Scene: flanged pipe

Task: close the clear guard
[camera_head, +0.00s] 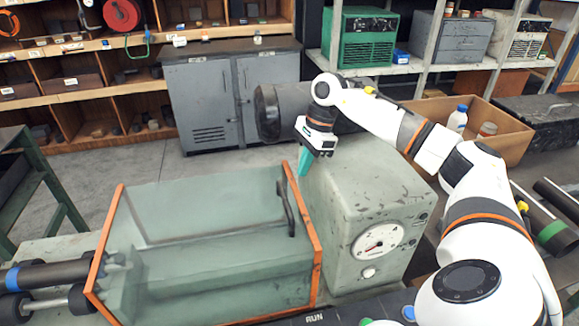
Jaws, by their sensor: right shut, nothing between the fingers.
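The clear guard (215,255) is a see-through box with orange edges at its left and right ends. It sits over the grey machine bed, left of the grey housing with a dial. A dark curved handle (286,205) is on the guard near its right end. My right gripper (303,165) has teal fingers pointing down. It is shut and empty, above and a little right of the handle, by the top left corner of the housing (365,195). It appears apart from the handle; whether it touches the guard's edge I cannot tell. My left gripper is not in view.
Dark pipes (45,275) lie at the guard's left end. A dark cylinder (268,112) sits behind the housing. A cardboard box (510,138) with bottles stands at the back right, and more pipes lie at far right. Floor behind the guard is clear.

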